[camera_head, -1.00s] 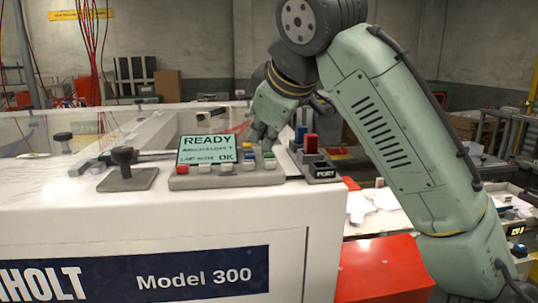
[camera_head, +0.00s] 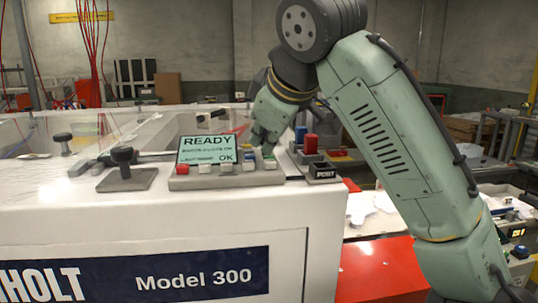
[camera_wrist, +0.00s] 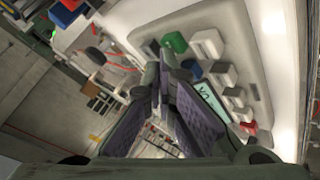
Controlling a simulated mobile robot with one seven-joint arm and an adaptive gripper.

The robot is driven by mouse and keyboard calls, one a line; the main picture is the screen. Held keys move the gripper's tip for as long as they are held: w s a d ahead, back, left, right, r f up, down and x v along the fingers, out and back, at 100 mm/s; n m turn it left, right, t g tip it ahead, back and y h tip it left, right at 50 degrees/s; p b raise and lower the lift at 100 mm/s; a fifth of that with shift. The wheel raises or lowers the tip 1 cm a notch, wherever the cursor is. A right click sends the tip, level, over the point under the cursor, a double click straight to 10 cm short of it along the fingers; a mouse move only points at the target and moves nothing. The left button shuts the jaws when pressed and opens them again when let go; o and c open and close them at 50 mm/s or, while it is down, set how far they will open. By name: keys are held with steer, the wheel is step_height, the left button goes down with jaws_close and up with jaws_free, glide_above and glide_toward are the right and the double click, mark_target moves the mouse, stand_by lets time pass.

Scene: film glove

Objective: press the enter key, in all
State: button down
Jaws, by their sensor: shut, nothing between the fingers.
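The key panel (camera_head: 225,179) lies on top of the white machine. Its lit screen (camera_head: 207,151) reads READY above and OK at the lower right. A green key (camera_head: 269,155), a white key (camera_head: 270,165), a blue key (camera_head: 250,170) and a red key (camera_head: 182,170) show on it. I cannot read any key label, so which is enter is unclear. My gripper (camera_head: 260,150) is shut and empty, just behind the panel's right end. In the wrist view its fingertips (camera_wrist: 165,72) are close to the green key (camera_wrist: 174,42); contact cannot be told.
A block with a red switch (camera_head: 310,144) and a small box marked PORT or similar (camera_head: 324,172) stand close on the right. A red surface (camera_head: 385,270) lies lower right.

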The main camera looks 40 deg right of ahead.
mark_target(265, 157)
steer(key=shift+r, duration=0.1)
stand_by(0.3)
steer(key=shift+r+p, duration=0.75)
steer(key=shift+p, duration=0.1)
step_height(265, 157, up, 3)
steer(key=p, duration=0.3)
steer(key=shift+r, duration=1)
